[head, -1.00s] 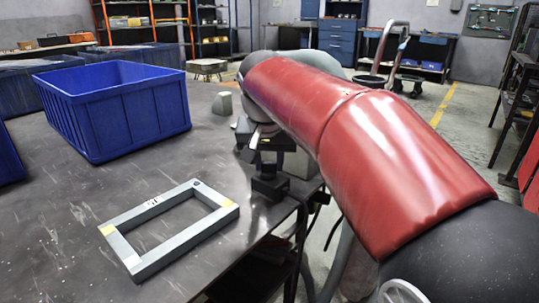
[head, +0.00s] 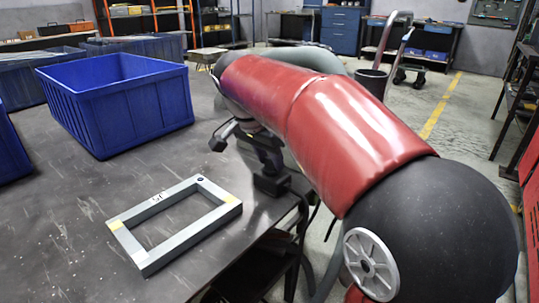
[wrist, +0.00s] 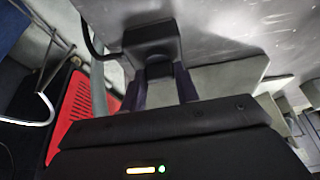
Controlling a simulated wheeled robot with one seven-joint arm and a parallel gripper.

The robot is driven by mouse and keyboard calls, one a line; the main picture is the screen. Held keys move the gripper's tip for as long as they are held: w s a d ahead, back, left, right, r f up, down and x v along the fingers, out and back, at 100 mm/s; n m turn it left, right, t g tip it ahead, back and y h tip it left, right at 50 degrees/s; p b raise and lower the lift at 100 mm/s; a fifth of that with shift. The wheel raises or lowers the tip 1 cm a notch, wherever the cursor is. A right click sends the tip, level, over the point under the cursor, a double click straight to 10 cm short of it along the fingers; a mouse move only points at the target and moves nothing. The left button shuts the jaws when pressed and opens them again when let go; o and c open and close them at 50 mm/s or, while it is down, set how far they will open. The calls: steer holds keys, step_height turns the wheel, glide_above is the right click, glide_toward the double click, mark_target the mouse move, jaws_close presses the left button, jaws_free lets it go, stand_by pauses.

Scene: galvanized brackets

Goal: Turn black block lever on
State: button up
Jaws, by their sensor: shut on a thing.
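A black block lever assembly (head: 270,183) sits at the right edge of the dark metal table (head: 90,225), partly hidden by my red arm. In the wrist view a dark block (wrist: 150,42) lies just beyond my fingers, against the grey surface. My gripper (wrist: 161,78) has a finger on each side of a dark piece below that block and is shut on it.
A grey rectangular frame (head: 178,222) lies flat on the table near the front. A blue bin (head: 125,112) stands behind it. More blue bins are at the left and back. The table edge drops to open floor (head: 455,115) at the right.

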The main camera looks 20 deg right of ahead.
stand_by(0.4)
steer(key=o, duration=1)
steer(key=p+v, duration=0.1)
steer(key=v, duration=0.6)
steer(key=shift+s+a+r, duration=0.1)
steer(key=shift+r, duration=0.3)
steer(key=shift+s, duration=0.1)
